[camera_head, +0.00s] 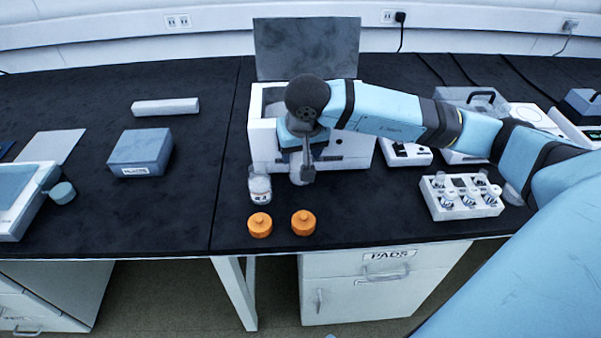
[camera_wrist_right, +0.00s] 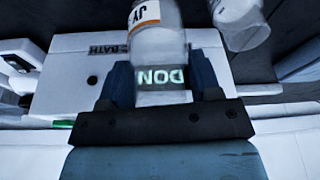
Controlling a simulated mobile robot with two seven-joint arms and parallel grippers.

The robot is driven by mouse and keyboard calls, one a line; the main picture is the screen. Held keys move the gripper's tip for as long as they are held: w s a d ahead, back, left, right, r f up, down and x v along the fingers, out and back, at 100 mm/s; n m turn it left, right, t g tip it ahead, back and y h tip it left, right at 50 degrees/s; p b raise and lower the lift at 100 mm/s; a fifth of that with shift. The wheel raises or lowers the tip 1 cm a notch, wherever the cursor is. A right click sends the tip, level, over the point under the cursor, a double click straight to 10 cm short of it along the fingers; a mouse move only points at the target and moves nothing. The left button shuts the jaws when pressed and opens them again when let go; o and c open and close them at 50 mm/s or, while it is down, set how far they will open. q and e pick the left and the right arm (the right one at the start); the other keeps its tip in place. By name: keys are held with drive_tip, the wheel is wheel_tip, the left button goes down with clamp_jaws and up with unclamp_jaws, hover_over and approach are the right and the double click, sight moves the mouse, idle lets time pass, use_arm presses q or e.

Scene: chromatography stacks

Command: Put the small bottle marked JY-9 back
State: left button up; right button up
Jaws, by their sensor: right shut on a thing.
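My right gripper (camera_head: 303,155) reaches in from the right and points down in front of the white bath unit (camera_head: 262,140). It is shut on a small pale bottle, whose orange-edged label (camera_wrist_right: 145,15) reads "JY" in the right wrist view; the rest of the mark is cut off. The fingers (camera_wrist_right: 163,85) lie on both sides of the bottle. In the head view the gripper mostly hides it, and I cannot tell whether it touches the bench. A second small white bottle (camera_head: 260,188) stands just left of it and also shows in the wrist view (camera_wrist_right: 240,20). My left gripper is out of view.
Two orange caps (camera_head: 260,225) (camera_head: 303,223) lie near the bench front edge. A white rack (camera_head: 438,205) with several vials stands to the right. A blue-grey box (camera_head: 140,153) sits left. The black bench between box and bottles is clear.

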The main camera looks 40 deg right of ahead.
wheel_tip(320, 180, down, 6)
drive_tip(key=shift+r+b, duration=0.1)
drive_tip(key=shift+b, duration=0.25)
drive_tip(key=shift+f, duration=0.2)
drive_tip(key=shift+r, duration=0.1)
drive_tip(key=shift+f+b, duration=0.3)
drive_tip(key=o, duration=1.1)
drive_tip(key=shift+r, duration=0.1)
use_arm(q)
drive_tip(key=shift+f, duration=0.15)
use_arm(e)
drive_tip(key=shift+r, duration=0.15)
